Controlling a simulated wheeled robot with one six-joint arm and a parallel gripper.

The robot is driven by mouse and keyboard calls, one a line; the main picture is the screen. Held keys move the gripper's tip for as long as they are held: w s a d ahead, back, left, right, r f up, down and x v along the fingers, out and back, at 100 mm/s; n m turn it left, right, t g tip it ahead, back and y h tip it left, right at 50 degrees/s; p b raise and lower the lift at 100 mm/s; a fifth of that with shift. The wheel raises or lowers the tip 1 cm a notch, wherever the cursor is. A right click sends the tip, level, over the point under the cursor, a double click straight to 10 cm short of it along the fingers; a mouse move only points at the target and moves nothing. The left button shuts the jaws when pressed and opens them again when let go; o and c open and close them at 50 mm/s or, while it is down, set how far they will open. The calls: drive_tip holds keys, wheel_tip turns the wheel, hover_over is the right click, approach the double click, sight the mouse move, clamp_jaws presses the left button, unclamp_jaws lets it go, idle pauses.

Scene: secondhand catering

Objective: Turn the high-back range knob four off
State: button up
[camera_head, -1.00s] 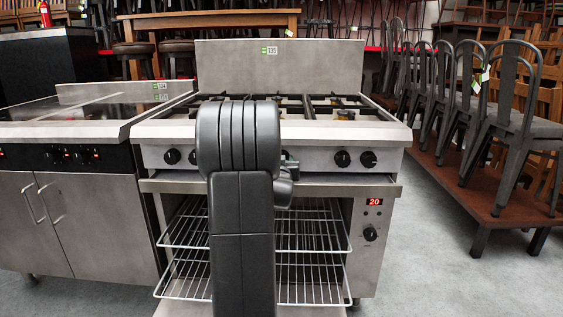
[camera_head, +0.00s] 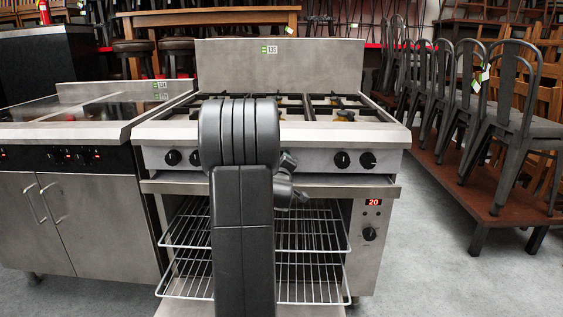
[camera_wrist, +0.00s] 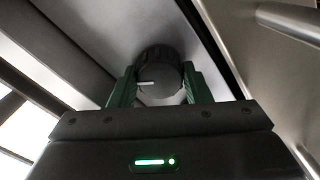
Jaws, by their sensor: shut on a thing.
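The high-back range (camera_head: 270,156) stands straight ahead, with a tall steel back panel and a row of black knobs on its front. Two knobs (camera_head: 342,160) show to the right of my arm and two more (camera_head: 173,157) to the left; my arm hides the middle of the row. In the wrist view a round black knob (camera_wrist: 159,75) with a white pointer line sits between the green fingers of my gripper (camera_wrist: 158,88). The fingers are closed on its two sides. In the head view the gripper is mostly hidden behind my arm.
The range's open lower bay holds wire racks (camera_head: 310,235), with a red display reading 20 (camera_head: 374,202) beside it. A steel cooking unit (camera_head: 75,190) adjoins on the left. Metal chairs (camera_head: 507,110) stand on a brown platform at right. Grey floor is clear at front right.

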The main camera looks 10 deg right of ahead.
drive_tip(key=n+p, duration=0.1)
drive_tip(key=n, duration=0.5)
drive_tip(key=shift+n, duration=0.3)
idle(0.4)
drive_tip(key=o, duration=1)
drive_tip(key=s+a, duration=0.1)
drive_tip(key=s, duration=0.3)
drive_tip(key=s+a+p, duration=0.1)
drive_tip(key=s, duration=0.4)
drive_tip(key=s+p, duration=0.1)
drive_tip(key=s, duration=0.3)
drive_tip(key=shift+s+a, duration=0.3)
drive_tip(key=shift+a, duration=0.1)
drive_tip(key=shift+w, duration=0.1)
drive_tip(key=w+d, duration=0.1)
drive_tip(key=w, duration=0.3)
drive_tip(key=w+d+b, duration=0.1)
drive_tip(key=w, duration=0.8)
drive_tip(key=shift+w+d+b, duration=0.2)
drive_tip(key=shift+d+b, duration=0.15)
drive_tip(key=shift+d, duration=0.05)
